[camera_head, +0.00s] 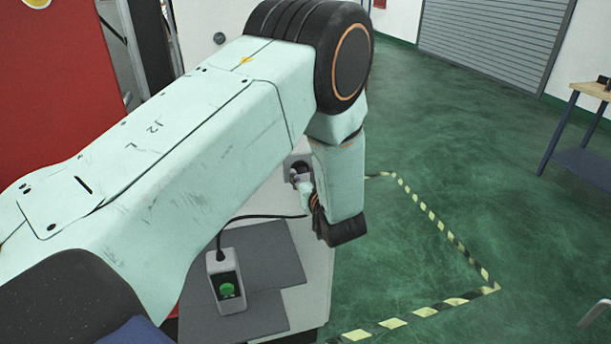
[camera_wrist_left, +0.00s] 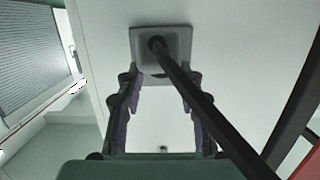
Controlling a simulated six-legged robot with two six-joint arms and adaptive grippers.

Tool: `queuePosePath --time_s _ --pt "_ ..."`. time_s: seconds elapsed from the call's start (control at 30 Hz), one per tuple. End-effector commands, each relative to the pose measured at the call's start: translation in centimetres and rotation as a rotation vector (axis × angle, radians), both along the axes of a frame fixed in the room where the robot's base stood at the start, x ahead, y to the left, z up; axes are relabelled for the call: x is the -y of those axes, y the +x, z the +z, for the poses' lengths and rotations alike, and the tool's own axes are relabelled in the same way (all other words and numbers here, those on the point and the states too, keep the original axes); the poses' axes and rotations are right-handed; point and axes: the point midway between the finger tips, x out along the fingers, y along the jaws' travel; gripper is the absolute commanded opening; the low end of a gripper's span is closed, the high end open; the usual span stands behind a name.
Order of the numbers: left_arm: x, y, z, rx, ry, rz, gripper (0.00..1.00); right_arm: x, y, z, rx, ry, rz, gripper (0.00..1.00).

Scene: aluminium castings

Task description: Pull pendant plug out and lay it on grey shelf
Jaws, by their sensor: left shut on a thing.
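The pendant (camera_head: 227,285), a grey box with a green button, rests on the dark grey shelf surface (camera_head: 268,250). Its black cable (camera_head: 262,217) runs up to my left gripper (camera_head: 307,196), at a grey socket box (camera_head: 291,160). In the left wrist view, my left gripper (camera_wrist_left: 161,82) has its fingers on both sides of the plug (camera_wrist_left: 157,46), in front of a square grey plate (camera_wrist_left: 182,36). The gripper is shut on the plug, and the cable comes out towards the camera. I cannot tell whether the plug is still seated. The right gripper is not in view.
My left arm covers much of the head view. Bare grey shelf surface lies beside and behind the pendant. A yellow-black striped line (camera_head: 440,228) marks the green floor. A workbench (camera_head: 590,90) stands far right, and a red panel (camera_head: 45,80) is at left.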

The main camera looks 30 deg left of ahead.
Motion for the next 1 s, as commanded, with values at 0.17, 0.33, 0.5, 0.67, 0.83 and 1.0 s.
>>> queuePosePath --time_s 0.17,0.33,0.5,0.67,0.83,1.0 --pt "0.5 -0.4 0.1 -0.001 0.001 -0.001 0.00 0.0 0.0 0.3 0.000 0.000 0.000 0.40" --pt "1.0 -0.7 0.1 -0.001 0.001 -0.002 0.00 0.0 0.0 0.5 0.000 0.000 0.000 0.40" --pt "1.4 -1.2 0.0 -0.001 0.001 -0.001 0.00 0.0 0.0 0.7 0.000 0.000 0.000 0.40" --pt "1.8 -1.5 0.1 0.000 0.000 -0.002 0.00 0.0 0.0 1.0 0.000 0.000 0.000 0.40" --pt "2.3 -1.9 0.1 -0.001 0.001 -0.002 0.00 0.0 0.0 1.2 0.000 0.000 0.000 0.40" --pt "2.7 -2.2 0.0 -0.001 0.001 -0.002 0.00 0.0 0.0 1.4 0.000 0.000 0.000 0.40"
